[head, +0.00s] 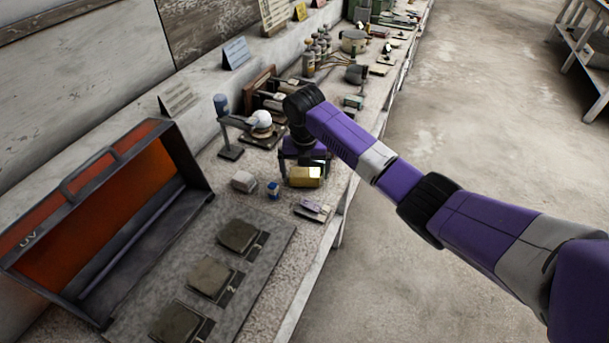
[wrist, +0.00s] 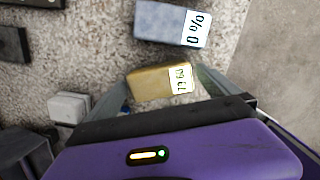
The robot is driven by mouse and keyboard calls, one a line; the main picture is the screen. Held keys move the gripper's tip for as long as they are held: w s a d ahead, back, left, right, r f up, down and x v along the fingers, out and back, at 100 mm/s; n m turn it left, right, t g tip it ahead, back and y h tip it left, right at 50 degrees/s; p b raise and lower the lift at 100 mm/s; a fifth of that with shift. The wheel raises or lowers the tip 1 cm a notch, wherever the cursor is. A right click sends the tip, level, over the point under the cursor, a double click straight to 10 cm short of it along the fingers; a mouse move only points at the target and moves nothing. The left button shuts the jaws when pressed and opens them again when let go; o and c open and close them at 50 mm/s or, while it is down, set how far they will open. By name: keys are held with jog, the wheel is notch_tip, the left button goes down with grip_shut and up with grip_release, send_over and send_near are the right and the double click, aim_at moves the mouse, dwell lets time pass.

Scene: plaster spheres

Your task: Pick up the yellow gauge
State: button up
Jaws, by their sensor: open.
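The yellow gauge, a small yellow block (head: 305,177), lies on the speckled bench top near its front edge. In the wrist view the yellow block (wrist: 150,84) carries a white label with dark print at its right end. My gripper (head: 306,168) is open over it. In the wrist view my gripper's grey fingers (wrist: 160,78) stand to the left and right of the block, with it between them. A small gap seems to show at the left; contact at the right is hard to tell.
A grey-blue block marked 0% (wrist: 165,22) lies just beyond the yellow one. A whitish block (head: 243,181) and a small blue item (head: 273,190) stand to the left. A stand with a white sphere (head: 261,119) is behind. An orange-lined UV box (head: 140,205) is at left.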

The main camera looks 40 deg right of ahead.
aim_at(305, 172)
jog(key=shift+f, duration=0.4)
jog(key=shift+c, duration=0.2)
jog(key=c, duration=1.6)
notch_tip(305, 172, up, 20)
jog(key=shift+r, duration=0.1)
jog(key=o, duration=0.9)
jog(key=c, duration=0.4)
